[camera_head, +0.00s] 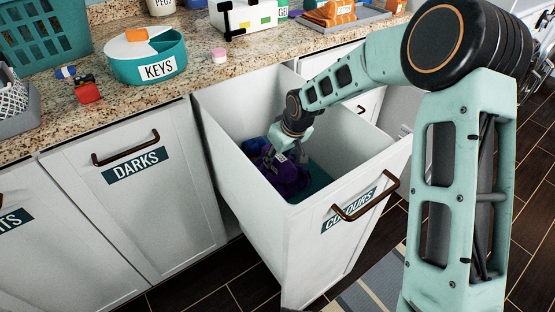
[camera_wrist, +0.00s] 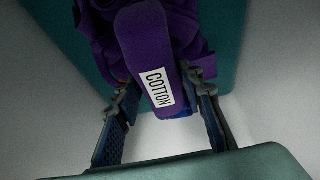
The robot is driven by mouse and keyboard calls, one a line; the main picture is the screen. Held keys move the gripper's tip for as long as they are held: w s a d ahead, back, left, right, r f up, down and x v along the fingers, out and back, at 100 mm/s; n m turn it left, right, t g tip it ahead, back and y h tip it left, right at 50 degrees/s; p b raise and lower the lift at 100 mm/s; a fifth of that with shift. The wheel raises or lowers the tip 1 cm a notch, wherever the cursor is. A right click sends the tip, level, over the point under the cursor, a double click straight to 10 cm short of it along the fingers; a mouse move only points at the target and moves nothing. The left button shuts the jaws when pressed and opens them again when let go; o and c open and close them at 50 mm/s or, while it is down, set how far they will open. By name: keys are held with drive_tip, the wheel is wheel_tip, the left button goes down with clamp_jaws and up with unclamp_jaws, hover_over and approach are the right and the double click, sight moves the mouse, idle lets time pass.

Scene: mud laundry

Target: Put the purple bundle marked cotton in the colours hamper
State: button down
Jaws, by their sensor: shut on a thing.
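The purple bundle (camera_wrist: 150,45) carries a white label reading COTTON in the wrist view. It also shows in the head view (camera_head: 283,178), inside the open hamper. My gripper (camera_wrist: 163,120) is shut on the bundle, with a finger on each side of it. In the head view my gripper (camera_head: 278,158) reaches down below the rim of the colours hamper (camera_head: 312,240). The hamper is a pulled-out white drawer labelled COLOURS. Its teal bottom shows beside the bundle. I cannot tell whether the bundle touches the bottom. A blue patch (camera_head: 254,148) shows next to the bundle.
A closed DARKS front (camera_head: 135,190) is left of the hamper. A striped rug (camera_head: 385,285) lies on the floor.

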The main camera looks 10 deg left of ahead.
drive_tip(key=shift+f, duration=0.15)
drive_tip(key=c, duration=1.3)
unclamp_jaws()
drive_tip(key=shift+d+r, duration=0.1)
drive_tip(key=shift+r, duration=0.5)
drive_tip(key=p+v, duration=0.3)
drive_tip(key=v, duration=0.8)
drive_tip(key=shift+s+d+p, duration=0.1)
drive_tip(key=shift+s+p, duration=0.05)
drive_tip(key=shift+p, duration=0.15)
